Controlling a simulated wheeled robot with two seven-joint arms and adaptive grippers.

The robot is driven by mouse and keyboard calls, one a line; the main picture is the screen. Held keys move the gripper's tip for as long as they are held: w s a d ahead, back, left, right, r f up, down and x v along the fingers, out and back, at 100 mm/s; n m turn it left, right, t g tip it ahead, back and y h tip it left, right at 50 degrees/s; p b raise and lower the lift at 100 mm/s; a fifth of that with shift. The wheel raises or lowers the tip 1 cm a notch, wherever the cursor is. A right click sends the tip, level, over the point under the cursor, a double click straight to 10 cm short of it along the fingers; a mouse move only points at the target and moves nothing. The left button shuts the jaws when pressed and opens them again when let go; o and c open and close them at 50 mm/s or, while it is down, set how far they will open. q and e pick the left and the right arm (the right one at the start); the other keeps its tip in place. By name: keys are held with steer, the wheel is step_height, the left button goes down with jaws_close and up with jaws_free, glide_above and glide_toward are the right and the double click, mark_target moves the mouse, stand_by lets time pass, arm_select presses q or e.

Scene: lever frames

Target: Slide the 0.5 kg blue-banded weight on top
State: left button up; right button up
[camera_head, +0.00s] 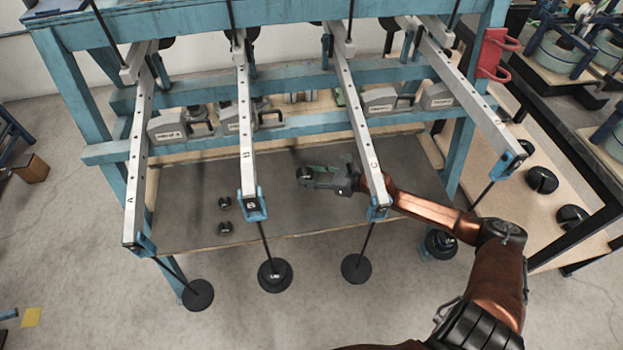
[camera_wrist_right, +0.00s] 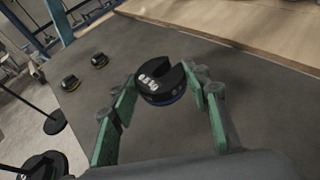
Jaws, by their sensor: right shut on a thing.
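The blue-banded weight (camera_wrist_right: 163,88) is a black slotted disc with white marking and a blue line round its lower edge. My right gripper (camera_wrist_right: 160,80) is shut on it, with green-padded fingers on either side. In the head view the weight (camera_head: 305,174) shows at the tip of my right gripper (camera_head: 313,176), over the dark mat. Whether it touches the mat I cannot tell. Black hanger discs hang below levers A (camera_head: 198,294), B (camera_head: 275,277) and C (camera_head: 356,268). The disc under B carries white marking. My left gripper is not in view.
Two small black weights (camera_head: 224,203) (camera_head: 225,227) lie on the dark mat (camera_head: 185,215). Lever beams B (camera_head: 245,130) and C (camera_head: 360,130) run on either side of my right gripper. More slotted weights (camera_head: 541,180) lie on the right table.

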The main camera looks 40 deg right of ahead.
mark_target(310, 175)
steer(key=shift+r+p, duration=0.3)
steer(key=shift+r, duration=0.4)
steer(key=shift+r+p, duration=0.95)
steer(key=shift+r, duration=0.2)
